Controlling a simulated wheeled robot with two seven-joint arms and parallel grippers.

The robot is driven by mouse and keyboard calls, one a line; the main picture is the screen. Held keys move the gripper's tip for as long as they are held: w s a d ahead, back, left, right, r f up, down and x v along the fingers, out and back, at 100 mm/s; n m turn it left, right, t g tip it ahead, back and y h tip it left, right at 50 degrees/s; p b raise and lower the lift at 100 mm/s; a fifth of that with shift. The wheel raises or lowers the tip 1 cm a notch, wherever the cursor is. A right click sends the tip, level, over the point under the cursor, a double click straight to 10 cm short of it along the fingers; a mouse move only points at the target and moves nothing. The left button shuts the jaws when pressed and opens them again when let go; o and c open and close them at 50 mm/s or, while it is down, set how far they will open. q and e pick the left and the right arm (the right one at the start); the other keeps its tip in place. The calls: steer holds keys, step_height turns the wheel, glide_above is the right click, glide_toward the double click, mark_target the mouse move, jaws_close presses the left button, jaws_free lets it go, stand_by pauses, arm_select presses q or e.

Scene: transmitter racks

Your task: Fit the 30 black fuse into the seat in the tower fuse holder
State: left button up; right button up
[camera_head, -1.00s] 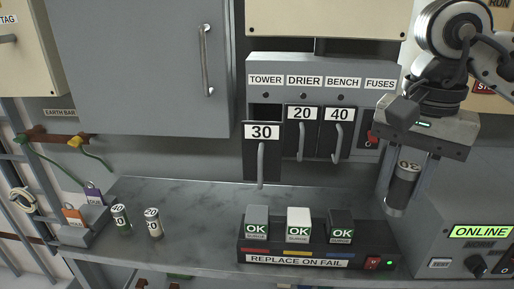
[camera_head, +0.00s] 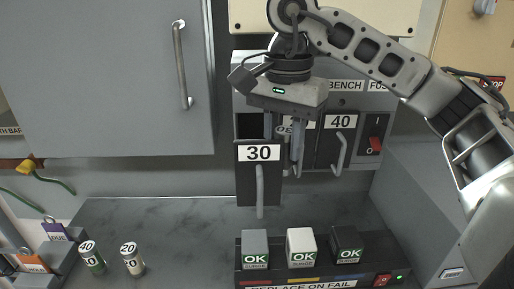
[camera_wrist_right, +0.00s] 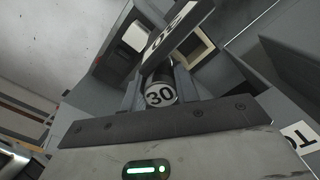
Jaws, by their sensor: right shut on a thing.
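My right gripper (camera_head: 283,150) points down in front of the fuse holder, shut on the 30 black fuse (camera_head: 285,129). The fuse is partly hidden between the fingers; its end marked 30 faces the camera in the right wrist view (camera_wrist_right: 160,95). The tower fuse holder's drawer (camera_head: 259,182), labelled 30, is tilted out below its dark opening (camera_head: 248,126). The fuse is near the top of this drawer, to its right in the head view. The seat inside is hidden, and I cannot tell if the fuse touches anything. My left gripper is out of view.
The 40 drawer (camera_head: 338,150) is shut; the neighbouring one is mostly behind my gripper. A red switch (camera_head: 375,145) is to the right. Below stand three OK blocks on a black unit (camera_head: 405,262). Two loose fuses, 40 (camera_head: 92,257) and 20 (camera_head: 132,259), stand on the grey bench.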

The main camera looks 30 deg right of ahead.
steer(key=w+a, duration=0.1)
steer(key=w, duration=0.1)
steer(key=w+a+p, duration=0.1)
steer(key=w, duration=0.1)
steer(key=shift+w+a, duration=0.1)
steer(key=shift+a, duration=0.05)
step_height(320, 180, down, 3)
steer(key=shift+f, duration=0.1)
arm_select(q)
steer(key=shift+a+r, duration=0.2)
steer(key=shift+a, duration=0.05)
arm_select(e)
steer(key=shift+f, duration=0.1)
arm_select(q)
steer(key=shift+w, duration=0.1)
